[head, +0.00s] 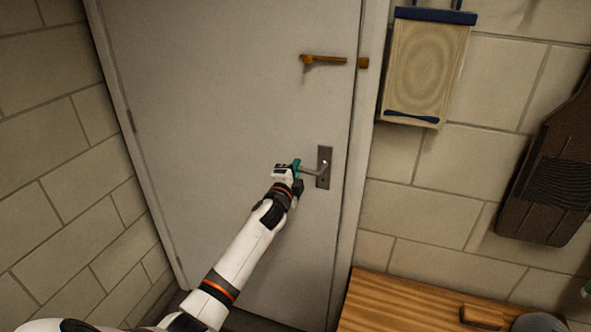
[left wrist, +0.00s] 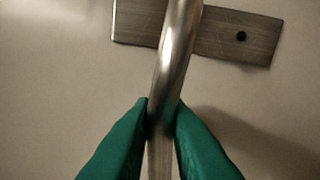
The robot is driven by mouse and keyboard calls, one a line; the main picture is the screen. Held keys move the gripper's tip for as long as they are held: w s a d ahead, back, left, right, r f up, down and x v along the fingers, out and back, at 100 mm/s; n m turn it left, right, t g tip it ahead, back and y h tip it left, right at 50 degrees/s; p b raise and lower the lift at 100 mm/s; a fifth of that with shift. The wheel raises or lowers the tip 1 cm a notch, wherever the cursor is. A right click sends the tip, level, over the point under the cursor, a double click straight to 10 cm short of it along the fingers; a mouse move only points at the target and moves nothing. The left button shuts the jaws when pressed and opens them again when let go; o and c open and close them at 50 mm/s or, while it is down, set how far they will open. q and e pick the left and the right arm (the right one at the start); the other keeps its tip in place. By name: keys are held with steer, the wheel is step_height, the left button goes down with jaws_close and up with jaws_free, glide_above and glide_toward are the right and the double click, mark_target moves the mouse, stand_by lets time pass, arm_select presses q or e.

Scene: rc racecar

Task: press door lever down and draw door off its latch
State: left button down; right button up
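The pale grey door (head: 220,90) stands in its frame and looks closed. Its metal lever (head: 312,172) points left from a dark upright plate (head: 323,180) near the door's right edge. My left gripper (head: 298,168) is at the lever's free end. In the left wrist view, the two green fingertips (left wrist: 161,110) lie on either side of the lever (left wrist: 174,50), close against it, with the plate (left wrist: 222,30) behind. The lever looks about level, perhaps slightly tilted. A small green piece at the right edge of the head view may be my right gripper (head: 587,290), mostly cut off.
A wooden latch bar (head: 323,60) sits higher on the door, beside a small block (head: 363,63) on the frame. A wooden board (head: 425,70) and a dark brown panel (head: 550,165) hang on the right wall. A wooden bench top (head: 400,305) fills the lower right.

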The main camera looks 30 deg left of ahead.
arm_select(q)
steer(key=shift+f, duration=0.15)
steer(key=f+n+b, duration=0.2)
steer(key=n, duration=0.1)
steer(key=shift+d+n, duration=0.1)
steer(key=shift+n, duration=0.2)
steer(key=shift+w+d+f+n+y+b, duration=0.1)
steer(key=shift+d+f+n+b, duration=0.15)
steer(key=shift+n, duration=0.5)
steer(key=shift+d+f+n+y+b, duration=0.15)
steer(key=shift+f+n, duration=0.25)
steer(key=shift+n, duration=0.3)
steer(key=shift+w+d+f+n+y+b, duration=0.1)
steer(key=shift+f+n+b, duration=0.15)
steer(key=shift+n, duration=0.5)
steer(key=shift+f, duration=0.1)
